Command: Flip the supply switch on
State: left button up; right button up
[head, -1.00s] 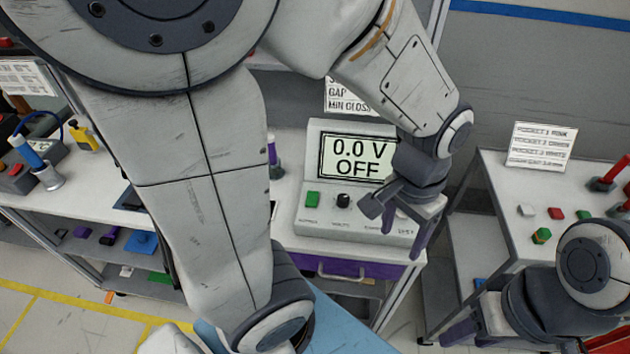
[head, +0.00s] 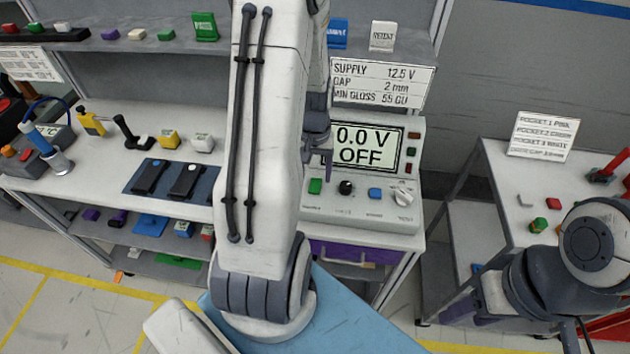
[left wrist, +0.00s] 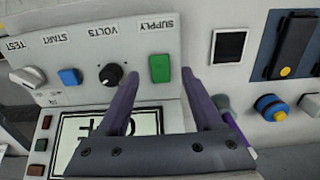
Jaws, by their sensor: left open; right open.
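The supply switch is a green rocker (head: 315,186) at the left of the power unit's sloped front panel (head: 345,208). The unit's screen (head: 365,147) reads "0.0 V OFF". In the left wrist view the green switch (left wrist: 160,68) sits under the printed word SUPPLY, upside down there. My left gripper (head: 320,158) is open and empty, above the left side of the unit; its purple fingers (left wrist: 162,80) appear on either side of the switch in the picture. I cannot tell its height above the panel. My right gripper (head: 458,318) is open, low at the right, partly hidden by its wrist.
A black knob (head: 345,188), blue button (head: 375,193) and white test dial (head: 403,196) stand right of the switch. A dark mat (head: 135,182) with black devices lies to the left. A sign (head: 380,83) stands behind the unit. A side table (head: 490,170) is at right.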

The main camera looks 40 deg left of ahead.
aim_at(315, 189)
pick_arm(q)
jog(key=shift+f, duration=2.25)
jog(key=shift+c, duration=0.3)
grip_shut()
jog(key=shift+w+r+g+p, duration=0.1)
jog(key=shift+r+g+p, duration=0.15)
jog(key=shift+p, duration=0.45)
jog(key=shift+w+a+g+h+p, duration=0.25)
jog(key=shift+g+h+p, duration=0.4)
jog(key=shift+p, duration=0.3)
jog(key=shift+w+f+g+h+p, duration=0.15)
jog(key=shift+g+h+p, duration=0.3)
jog(key=shift+g, duration=0.65)
jog(key=shift+o, duration=0.3)
grip_release()
